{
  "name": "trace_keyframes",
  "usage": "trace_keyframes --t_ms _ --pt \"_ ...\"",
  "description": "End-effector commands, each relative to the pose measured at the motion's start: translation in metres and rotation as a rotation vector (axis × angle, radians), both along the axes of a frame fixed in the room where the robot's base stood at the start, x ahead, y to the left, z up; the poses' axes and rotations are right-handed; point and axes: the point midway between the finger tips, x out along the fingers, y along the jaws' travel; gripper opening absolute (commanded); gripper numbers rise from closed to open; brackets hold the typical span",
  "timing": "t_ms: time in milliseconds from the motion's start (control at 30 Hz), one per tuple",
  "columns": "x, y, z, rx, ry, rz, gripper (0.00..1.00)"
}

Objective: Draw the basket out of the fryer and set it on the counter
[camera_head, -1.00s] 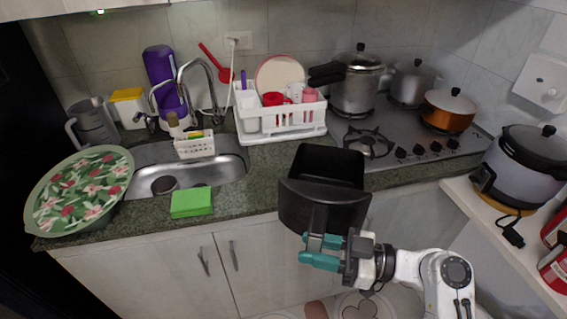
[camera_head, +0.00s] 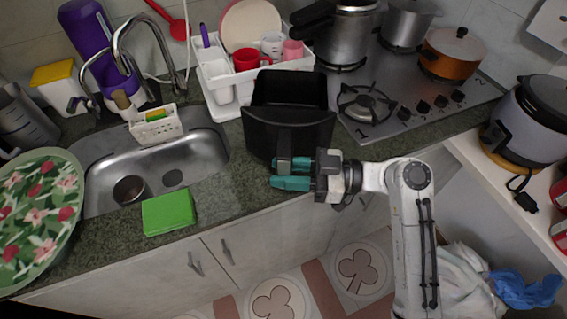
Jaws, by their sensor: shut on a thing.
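The black fryer basket (camera_head: 284,128) is in the middle of the head view, an open box with its hollow facing up. It is over the counter's front part (camera_head: 226,184), between the sink and the stove; I cannot tell whether its base touches the counter. My gripper (camera_head: 291,174), with teal fingers, is at the near face of the basket and shut on its handle, which the fingers partly hide. The basket looks about upright. No fryer body is clearly identifiable.
A white dish rack (camera_head: 228,108) with cups stands behind the basket. The stove (camera_head: 405,112) with pots is to the right. The sink (camera_head: 155,165) and a green sponge (camera_head: 168,213) are left. A rice cooker (camera_head: 530,125) stands on the right shelf.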

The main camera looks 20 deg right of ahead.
Motion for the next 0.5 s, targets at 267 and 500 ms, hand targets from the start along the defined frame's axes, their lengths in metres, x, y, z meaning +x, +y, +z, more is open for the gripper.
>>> trace_keyframes --t_ms 267,500 --pt "0.0 -0.0004 0.0003 -0.002 -0.004 0.002 0.0" --pt "-0.0012 -0.002 -0.0062 -0.009 -0.003 0.011 0.0"
